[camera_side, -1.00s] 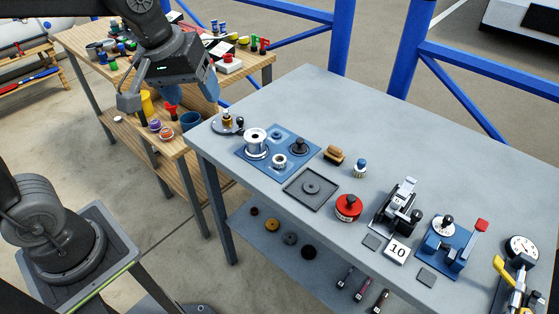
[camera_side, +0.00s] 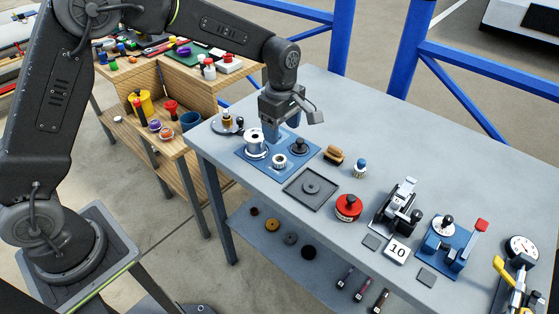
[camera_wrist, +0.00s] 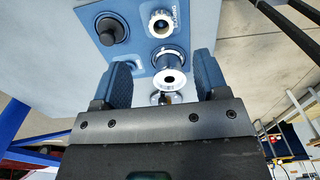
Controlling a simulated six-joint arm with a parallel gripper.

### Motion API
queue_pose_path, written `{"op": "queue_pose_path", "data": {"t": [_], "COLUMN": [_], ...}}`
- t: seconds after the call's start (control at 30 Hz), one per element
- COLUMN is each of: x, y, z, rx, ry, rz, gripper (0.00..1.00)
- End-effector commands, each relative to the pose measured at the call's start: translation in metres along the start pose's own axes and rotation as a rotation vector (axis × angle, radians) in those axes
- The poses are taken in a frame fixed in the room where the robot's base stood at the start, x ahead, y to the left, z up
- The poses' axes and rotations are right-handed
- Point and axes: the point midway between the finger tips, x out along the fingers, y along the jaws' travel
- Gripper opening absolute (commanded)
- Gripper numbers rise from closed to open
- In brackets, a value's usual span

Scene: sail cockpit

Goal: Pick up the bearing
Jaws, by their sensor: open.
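A short silver ring with a dark centre, which I take to be the bearing (camera_side: 279,161), sits on a blue plate (camera_side: 246,165) on the grey bench. It also shows in the wrist view (camera_wrist: 160,23), with dark marks on its rim. My gripper (camera_side: 278,135) is open and points down over the back of the plate. In the wrist view my gripper (camera_wrist: 163,64) has its two blue fingers apart and empty. The bearing lies beyond the fingertips there, and a silver spool (camera_wrist: 171,70) shows between them.
The spool (camera_side: 256,143) stands left of the bearing. A black-knobbed piece (camera_side: 299,146) stands to its right. A dark square tray (camera_side: 296,198) lies in front. A round-based part (camera_side: 227,124) stands at the left bench edge. The bench's back right is clear.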

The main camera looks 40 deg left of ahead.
Motion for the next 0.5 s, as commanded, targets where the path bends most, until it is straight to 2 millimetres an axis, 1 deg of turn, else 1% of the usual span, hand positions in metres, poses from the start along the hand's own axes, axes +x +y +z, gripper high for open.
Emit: {"op": "queue_pose_path", "data": {"t": [0.03,0.2,0.37,0.5], "x": [0.012,0.037,0.047,0.062], "y": [-0.001,-0.001,0.0,-0.001], "z": [0.0,-0.001,-0.001,-0.004], "rx": [0.0,0.001,0.001,0.001], "ry": [0.001,0.0,0.0,0.0], "rz": [-0.004,-0.002,0.0,-0.002], "gripper": [0.67,0.67,0.67,0.67]}}
